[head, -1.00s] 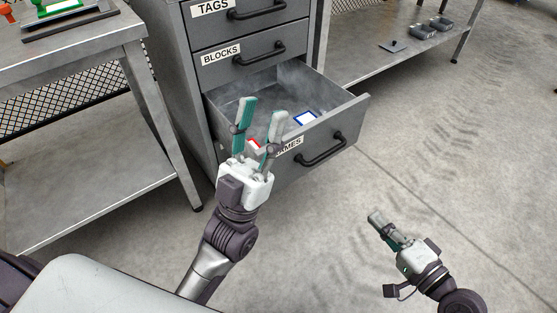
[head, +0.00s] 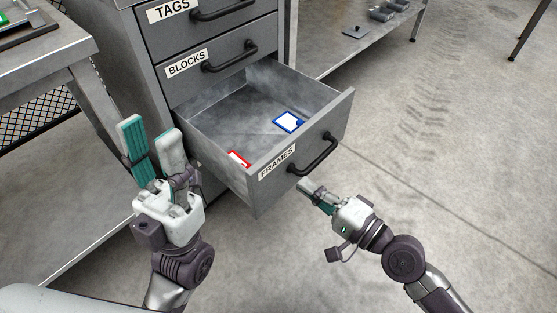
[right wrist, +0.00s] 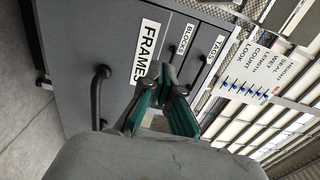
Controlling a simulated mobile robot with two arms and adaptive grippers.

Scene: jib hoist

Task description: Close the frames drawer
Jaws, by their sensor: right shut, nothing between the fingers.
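The frames drawer (head: 258,182) is pulled open at the bottom of the grey cabinet, with a FRAMES label and a black bar handle (head: 316,155). Inside lie a blue-edged frame (head: 288,122) and a red-edged frame (head: 239,158). My left gripper (head: 150,135) is open and empty, left of the drawer. My right gripper (head: 308,190) is shut and empty, just in front of the drawer front below the handle; contact cannot be told. In the right wrist view the drawer front (right wrist: 127,68) and handle (right wrist: 98,95) lie beyond the fingertips (right wrist: 165,75).
The BLOCKS drawer (head: 220,62) and TAGS drawer (head: 205,18) above are shut. A metal workbench (head: 50,50) stands at the left, close to my left gripper. A low shelf (head: 345,45) holds small grey parts behind. The floor at the right is clear.

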